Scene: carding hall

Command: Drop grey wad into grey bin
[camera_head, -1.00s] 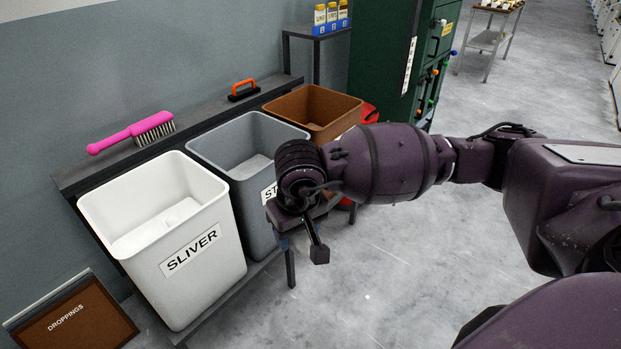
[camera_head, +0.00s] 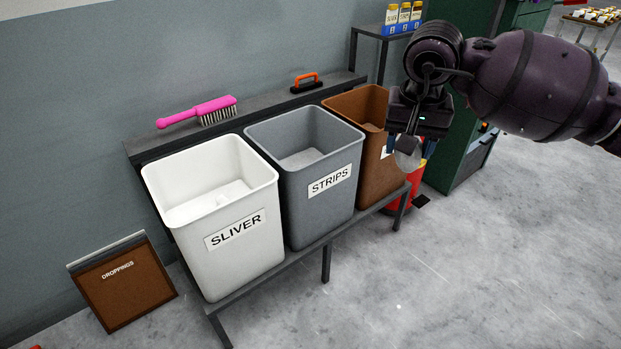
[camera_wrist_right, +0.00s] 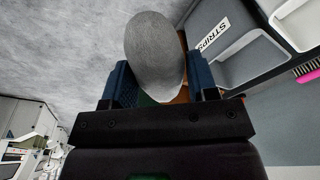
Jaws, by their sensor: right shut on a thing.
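The grey wad (camera_wrist_right: 154,55) is a rounded grey lump between the blue fingers of my right gripper (camera_wrist_right: 160,85) in the right wrist view. In the head view my right gripper (camera_head: 408,140) is shut on the wad (camera_head: 407,157) in front of the brown bin, to the right of the grey bin. The grey bin (camera_head: 312,205) is labelled STRIPS and stands in the middle of three bins, open at the top. It also shows in the right wrist view (camera_wrist_right: 235,62). My left gripper is not in view.
The white SLIVER bin (camera_head: 245,262) stands left of the grey bin, the brown bin (camera_head: 368,180) right of it. A pink brush (camera_head: 200,112) and an orange-handled tool (camera_head: 306,83) lie on the ledge behind. A DROPPINGS board (camera_head: 125,285) leans at the wall. The floor in front is clear.

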